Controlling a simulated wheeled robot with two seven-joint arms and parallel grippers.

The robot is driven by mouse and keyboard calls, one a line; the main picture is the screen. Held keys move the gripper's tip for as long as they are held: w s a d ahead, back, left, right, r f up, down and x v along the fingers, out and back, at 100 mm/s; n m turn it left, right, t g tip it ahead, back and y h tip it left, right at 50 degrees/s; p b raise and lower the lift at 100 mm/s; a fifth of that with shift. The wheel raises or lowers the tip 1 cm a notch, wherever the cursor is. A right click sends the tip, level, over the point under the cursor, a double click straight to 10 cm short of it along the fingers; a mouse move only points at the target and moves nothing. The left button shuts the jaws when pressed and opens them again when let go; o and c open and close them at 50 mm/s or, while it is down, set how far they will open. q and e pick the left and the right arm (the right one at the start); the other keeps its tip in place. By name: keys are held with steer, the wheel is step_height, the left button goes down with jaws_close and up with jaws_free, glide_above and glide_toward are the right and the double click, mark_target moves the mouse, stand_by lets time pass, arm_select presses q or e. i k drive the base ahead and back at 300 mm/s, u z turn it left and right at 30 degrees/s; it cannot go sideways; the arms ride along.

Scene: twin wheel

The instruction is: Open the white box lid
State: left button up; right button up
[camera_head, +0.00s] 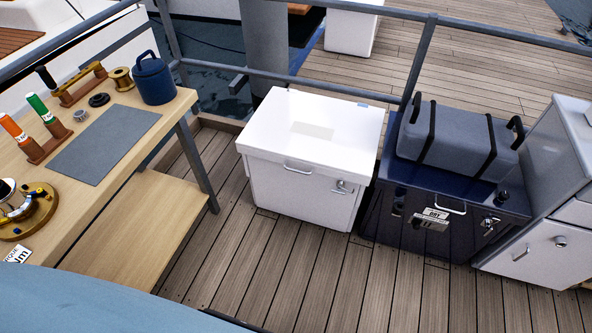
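The white box (301,192) stands on the plank deck in the middle of the view, against the railing. Its lid (348,138) lies flat on top and looks closed. A small handle (298,168) sits on the lid's front edge, left of centre. A metal latch or lock (343,187) is on the front face at the right. Neither of my grippers shows in this view, and nothing touches the box.
A dark blue box (400,222) with a strapped grey case (452,140) on it stands close at the right. White cabinets (545,240) stand farther right. A wooden bench (150,210) with tools is at the left. The deck (290,270) before the box is clear.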

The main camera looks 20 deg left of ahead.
mark_target(350, 155)
steer(key=z, duration=0.15)
steer(key=k, duration=0.3)
steer(key=u, duration=1.2)
steer(key=i, duration=1.65)
steer(key=z, duration=0.5)
